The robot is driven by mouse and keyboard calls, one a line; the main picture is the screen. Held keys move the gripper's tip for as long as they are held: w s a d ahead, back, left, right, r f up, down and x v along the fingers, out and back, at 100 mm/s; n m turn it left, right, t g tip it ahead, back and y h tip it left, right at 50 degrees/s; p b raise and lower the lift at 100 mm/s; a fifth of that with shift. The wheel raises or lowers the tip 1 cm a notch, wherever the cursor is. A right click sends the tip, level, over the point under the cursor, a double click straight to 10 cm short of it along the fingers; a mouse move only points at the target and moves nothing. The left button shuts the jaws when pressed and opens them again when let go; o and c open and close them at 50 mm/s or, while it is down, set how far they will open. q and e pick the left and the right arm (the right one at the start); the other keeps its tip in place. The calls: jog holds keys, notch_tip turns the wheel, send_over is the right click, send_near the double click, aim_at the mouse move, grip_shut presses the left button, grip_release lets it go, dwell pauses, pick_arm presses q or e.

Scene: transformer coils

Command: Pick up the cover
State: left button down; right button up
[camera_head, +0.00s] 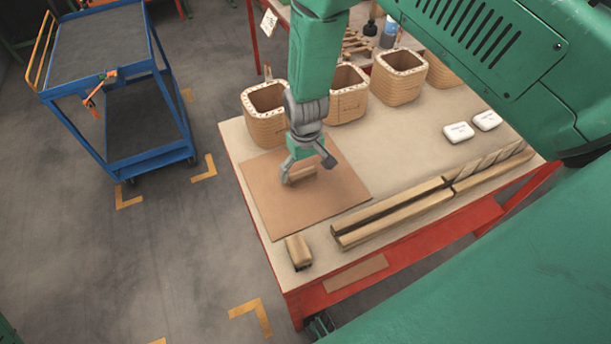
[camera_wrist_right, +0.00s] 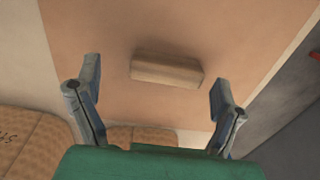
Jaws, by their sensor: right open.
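A flat brown square board (camera_head: 339,187), which looks like the cover, lies on the table's left part. A small wooden block (camera_head: 302,174) sits on it like a handle; I cannot tell if it is fixed. In the right wrist view, the block (camera_wrist_right: 166,70) lies on the brown board (camera_wrist_right: 225,30), between and beyond the fingertips. My right gripper (camera_head: 308,167) is open and points down over the block, partly hiding it. The fingers (camera_wrist_right: 155,77) stand apart on either side and hold nothing. My left gripper does not show.
Several wound coils (camera_head: 398,77) stand along the table's back edge. Long wooden bars (camera_head: 395,212) and a loose block (camera_head: 299,252) lie near the front. Two white boxes (camera_head: 458,133) sit at right. A blue cart (camera_head: 120,85) stands on the floor at left.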

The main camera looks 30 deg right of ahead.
jog(key=shift+w+a+f, duration=0.1)
jog(key=shift+a+f, duration=0.5)
jog(key=shift+f, duration=0.2)
jog(key=shift+a, duration=0.25)
jog(key=shift+d+f, duration=0.1)
jog(key=shift+d, duration=0.45)
jog(key=c, duration=1.5)
jog(key=shift+d, duration=0.2)
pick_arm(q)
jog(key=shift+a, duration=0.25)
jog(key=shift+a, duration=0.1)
pick_arm(e)
jog(key=shift+a, duration=0.15)
